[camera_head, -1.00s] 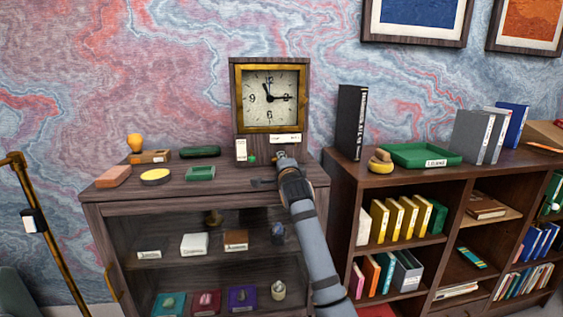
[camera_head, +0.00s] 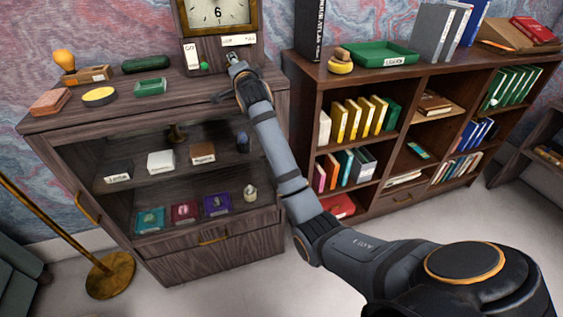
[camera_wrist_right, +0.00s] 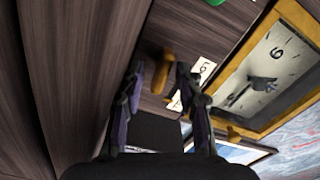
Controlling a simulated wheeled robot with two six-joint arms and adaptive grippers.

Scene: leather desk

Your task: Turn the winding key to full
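A clock (camera_head: 217,13) in a dark wooden case stands on the cabinet, its top cut off in the head view. Its brass-framed face also shows at the right of the wrist view (camera_wrist_right: 265,75). A brass piece (camera_wrist_right: 162,74), which looks like the winding key, sticks out from the dark wood of the case. My right gripper (camera_head: 236,62) is at the lower front of the clock case. In the wrist view its two fingers (camera_wrist_right: 160,82) stand apart on either side of the brass piece. Contact cannot be told. The key is not clear in the head view. My left gripper is not in view.
A white label (camera_head: 240,40) and a green knob (camera_head: 204,66) are on the clock's lower part. A green tray (camera_head: 150,87), yellow disc (camera_head: 99,96) and brick (camera_head: 51,102) lie left on the cabinet top (camera_head: 120,115). A bookcase (camera_head: 400,85) stands right.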

